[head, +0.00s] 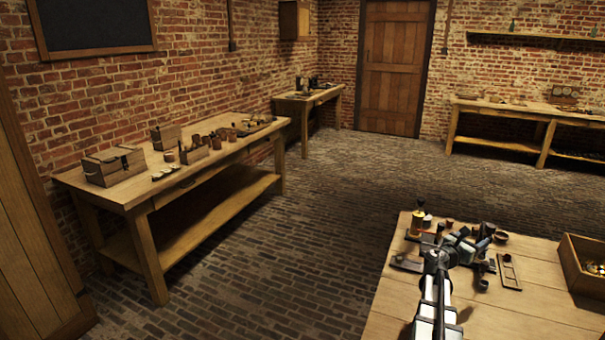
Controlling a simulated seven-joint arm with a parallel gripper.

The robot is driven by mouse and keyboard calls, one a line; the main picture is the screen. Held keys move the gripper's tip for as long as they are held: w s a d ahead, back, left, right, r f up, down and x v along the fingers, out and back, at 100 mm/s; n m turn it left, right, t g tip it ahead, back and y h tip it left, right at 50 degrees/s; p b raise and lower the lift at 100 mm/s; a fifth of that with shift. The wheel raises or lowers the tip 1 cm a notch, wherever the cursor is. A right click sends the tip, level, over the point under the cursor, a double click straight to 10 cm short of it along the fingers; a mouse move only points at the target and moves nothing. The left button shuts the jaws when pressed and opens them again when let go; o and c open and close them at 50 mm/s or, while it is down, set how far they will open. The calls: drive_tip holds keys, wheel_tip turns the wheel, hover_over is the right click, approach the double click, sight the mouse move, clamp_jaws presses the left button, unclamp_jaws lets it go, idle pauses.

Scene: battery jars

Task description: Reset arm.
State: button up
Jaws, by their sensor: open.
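My arm reaches up from the bottom of the head view over the wooden table at the lower right. My gripper (466,246) is over the far part of that table, among several small objects. It is open, but it is small and dark here, and its fingers are hard to separate from the things behind it. I see nothing clearly held. The arm hides part of the tabletop.
The near table (392,300) bears a yellow and black bottle-like object (417,222), a small wooden tray (509,272) and an open wooden box (585,262) at the right. A long workbench (133,190) with boxes and jars stands left. The brick floor between is clear.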

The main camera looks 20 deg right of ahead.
drive_tip(key=w+a+f+m+y, duration=0.2)
drive_tip(key=w+a+m+y, duration=0.1)
drive_tip(key=w+a, duration=0.5)
drive_tip(key=w+a+f+m+y, duration=0.2)
drive_tip(key=w+a, duration=0.4)
drive_tip(key=a, duration=0.4)
drive_tip(key=w+a+f+m+y, duration=0.1)
drive_tip(key=a+f+m+y, duration=0.3)
drive_tip(key=a+f, duration=1)
drive_tip(key=s+a+f+m+g+y, duration=0.2)
drive_tip(key=s+a+f+y, duration=0.1)
drive_tip(key=s+a+f, duration=0.65)
drive_tip(key=s+a+f+m+g+y, duration=0.2)
drive_tip(key=s+a+f, duration=0.45)
drive_tip(key=f, duration=0.65)
drive_tip(key=s+a+f+m+g+y, duration=0.1)
drive_tip(key=s+a+f+m+g, duration=0.1)
drive_tip(key=s+a, duration=0.3)
drive_tip(key=s+a+f+m+g+y, duration=0.1)
drive_tip(key=s+a+f, duration=0.4)
drive_tip(key=s, duration=0.9)
drive_tip(key=s+a+f+m+g+y, duration=0.1)
drive_tip(key=s+a+f+m+g, duration=0.2)
drive_tip(key=s, duration=0.6)
drive_tip(key=shift+s+a+f+m+g+y, duration=0.15)
drive_tip(key=shift+a+f+m+g+y, duration=0.15)
drive_tip(key=shift+a+m, duration=0.5)
drive_tip(key=shift+a, duration=0.1)
